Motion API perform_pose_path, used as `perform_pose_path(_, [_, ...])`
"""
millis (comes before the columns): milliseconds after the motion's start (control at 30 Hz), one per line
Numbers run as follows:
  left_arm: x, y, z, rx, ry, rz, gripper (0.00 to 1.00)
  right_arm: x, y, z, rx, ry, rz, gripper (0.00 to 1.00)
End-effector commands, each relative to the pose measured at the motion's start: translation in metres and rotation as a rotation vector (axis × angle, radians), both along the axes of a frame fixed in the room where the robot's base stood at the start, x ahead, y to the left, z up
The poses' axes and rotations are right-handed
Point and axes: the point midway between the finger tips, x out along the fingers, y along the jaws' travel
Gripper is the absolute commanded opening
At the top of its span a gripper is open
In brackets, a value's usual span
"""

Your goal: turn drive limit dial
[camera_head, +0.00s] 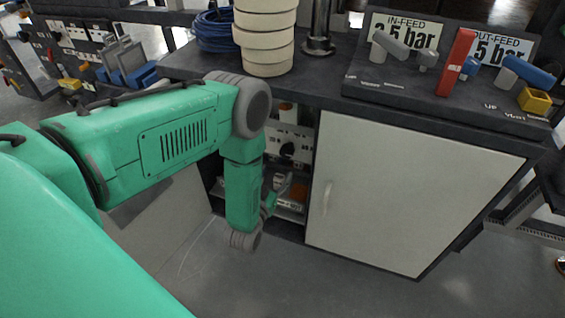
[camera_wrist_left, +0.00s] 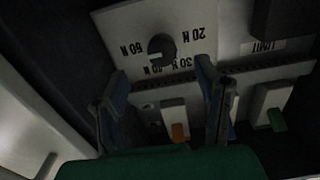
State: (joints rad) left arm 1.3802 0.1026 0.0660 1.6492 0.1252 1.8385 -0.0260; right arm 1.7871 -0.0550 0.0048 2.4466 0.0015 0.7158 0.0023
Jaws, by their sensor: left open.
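The drive limit dial (camera_wrist_left: 162,48) is a dark round knob on a pale panel (camera_wrist_left: 120,22) in the left wrist view. In the head view the dial (camera_head: 288,149) shows inside the open cabinet bay. My left gripper (camera_wrist_left: 163,74) is open, its two fingers spread below the dial, apart from it and empty. In the head view the left gripper (camera_head: 276,190) is partly hidden by my wrist. My right gripper is not in view.
Below the dial are switches with an orange tab (camera_wrist_left: 180,132) and a green tab (camera_wrist_left: 276,119). A LIMIT label (camera_wrist_left: 263,46) is at right. A closed white cabinet door (camera_head: 400,195) stands right of the bay. White rolls (camera_head: 266,40) and valve levers (camera_head: 456,62) sit on top.

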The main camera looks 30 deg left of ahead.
Motion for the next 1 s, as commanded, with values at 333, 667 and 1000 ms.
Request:
perform_pose_path(333, [-0.03, -0.007, -0.001, 0.0, 0.001, 0.0, 0.58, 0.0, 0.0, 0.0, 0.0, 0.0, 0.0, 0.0])
perform_pose_path(667, [-0.03, -0.007, -0.001, 0.0, 0.001, 0.0, 0.58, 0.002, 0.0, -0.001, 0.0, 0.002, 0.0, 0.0])
perform_pose_path(1000, [-0.036, -0.021, -0.003, -0.038, 0.155, -0.037, 0.58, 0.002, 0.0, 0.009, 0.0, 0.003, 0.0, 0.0])
